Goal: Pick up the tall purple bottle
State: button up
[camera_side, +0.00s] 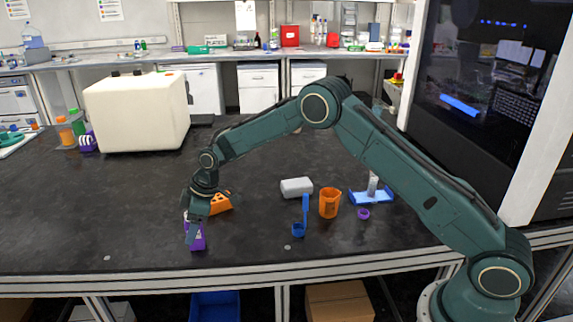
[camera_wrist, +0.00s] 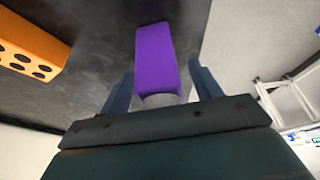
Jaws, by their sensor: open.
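The tall purple bottle (camera_side: 197,239) stands near the front edge of the black bench in the side view, partly hidden by my gripper (camera_side: 190,226). In the wrist view the purple bottle (camera_wrist: 155,58) shows its long purple body and a grey-white neck or cap at its near end. My gripper (camera_wrist: 160,88) is open there, with one blue-grey finger on each side of the bottle. Gaps show between the fingers and the bottle, and I see no contact.
An orange rack with holes (camera_side: 220,203) stands just behind the bottle; it also shows in the wrist view (camera_wrist: 30,48). To the right are a blue scoop (camera_side: 299,229), an orange beaker (camera_side: 329,204), a grey-white block (camera_side: 297,187), a purple ring (camera_side: 363,214) and a blue tray (camera_side: 360,197).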

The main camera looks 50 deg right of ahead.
jog(key=shift+w+a+f, duration=0.1)
jog(key=shift+a+f, duration=0.05)
jog(key=shift+f, duration=0.25)
jog(key=shift+c, duration=0.4)
jog(key=c, duration=1)
